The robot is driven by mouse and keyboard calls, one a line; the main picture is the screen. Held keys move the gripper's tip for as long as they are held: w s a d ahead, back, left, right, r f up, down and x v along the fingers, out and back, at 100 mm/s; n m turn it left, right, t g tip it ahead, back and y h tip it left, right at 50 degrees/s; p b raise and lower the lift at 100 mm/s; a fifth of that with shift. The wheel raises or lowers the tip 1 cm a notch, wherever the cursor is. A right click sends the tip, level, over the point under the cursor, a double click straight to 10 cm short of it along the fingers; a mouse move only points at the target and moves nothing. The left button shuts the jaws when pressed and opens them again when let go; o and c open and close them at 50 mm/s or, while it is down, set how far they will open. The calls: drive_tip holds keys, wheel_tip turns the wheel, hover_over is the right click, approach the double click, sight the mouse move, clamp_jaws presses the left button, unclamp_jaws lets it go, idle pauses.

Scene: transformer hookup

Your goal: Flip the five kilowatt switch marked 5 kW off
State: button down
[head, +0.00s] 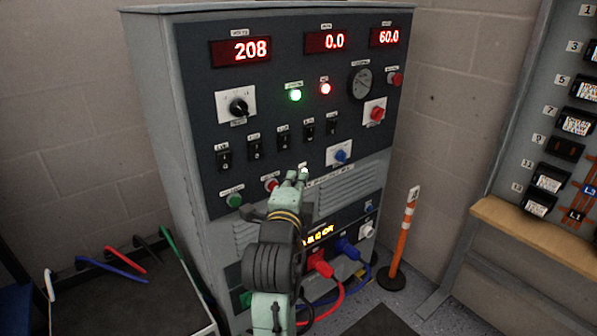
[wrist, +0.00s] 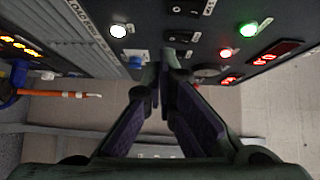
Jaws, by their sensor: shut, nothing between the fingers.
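A row of several black rocker switches runs across the dark panel of the grey cabinet, between the left switch (head: 224,158) and the right switch (head: 331,124). Small white labels sit above them, too small to read, so I cannot tell which is the 5 kW switch or its position. My gripper (head: 297,176) is shut and empty, below the row and in front of the lower panel edge. In the wrist view my gripper (wrist: 166,60) has its fingertips together near the panel, close to a black switch (wrist: 182,37). Contact cannot be told.
Red displays (head: 240,51) on top include 208 and 0.0. A green lamp (head: 295,95) and red lamp (head: 325,88) are lit. A blue knob (head: 342,155) is right of my gripper. Red and blue plugs (head: 319,263) hang below; an orange post (head: 403,238) stands right.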

drive_tip(key=s+b, duration=0.2)
drive_tip(key=b, duration=0.1)
drive_tip(key=s+b, duration=0.1)
drive_tip(key=b, duration=0.1)
drive_tip(key=shift+s+a, duration=0.3)
drive_tip(key=shift+s, duration=0.05)
